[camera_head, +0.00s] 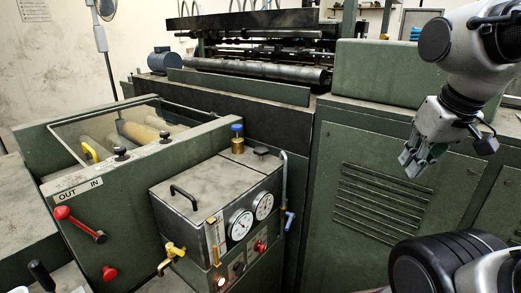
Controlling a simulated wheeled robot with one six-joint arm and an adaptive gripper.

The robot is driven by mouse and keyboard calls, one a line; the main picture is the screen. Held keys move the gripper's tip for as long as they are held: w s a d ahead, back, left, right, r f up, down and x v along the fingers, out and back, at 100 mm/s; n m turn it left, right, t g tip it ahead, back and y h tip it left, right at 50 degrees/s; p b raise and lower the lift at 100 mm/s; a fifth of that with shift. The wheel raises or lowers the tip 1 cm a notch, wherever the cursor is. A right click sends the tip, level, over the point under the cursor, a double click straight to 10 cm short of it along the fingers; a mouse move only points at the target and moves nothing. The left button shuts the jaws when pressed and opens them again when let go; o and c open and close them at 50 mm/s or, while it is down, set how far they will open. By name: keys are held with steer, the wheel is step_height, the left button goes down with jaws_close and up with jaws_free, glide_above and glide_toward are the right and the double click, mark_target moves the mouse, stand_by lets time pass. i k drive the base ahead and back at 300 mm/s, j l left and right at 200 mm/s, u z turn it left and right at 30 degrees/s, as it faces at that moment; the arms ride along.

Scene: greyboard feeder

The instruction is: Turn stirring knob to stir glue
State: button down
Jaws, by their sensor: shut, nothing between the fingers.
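A grey-green glue unit with a box-like tank (185,180) stands at the lower centre. Its front carries two round white gauges, a red knob (260,246) and a black knob (237,269). Two small black knobs, a left one (121,154) and a right one (164,137), sit on the ledge beside the rollers. I cannot tell from any readable label which one is the stirring knob. My gripper (407,166) is at the right, pointing down and left, shut and empty. It appears in front of the green cabinet, apart from all the knobs.
A red lever (77,223) sticks out below the OUT/IN label. The green machine cabinet (360,150) stands behind. The rollers (140,133) lie in an open trough at the left.

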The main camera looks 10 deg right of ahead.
mark_target(259, 151)
steer(key=j+u, duration=0.55)
steer(key=u, duration=0.3)
steer(key=i, duration=0.05)
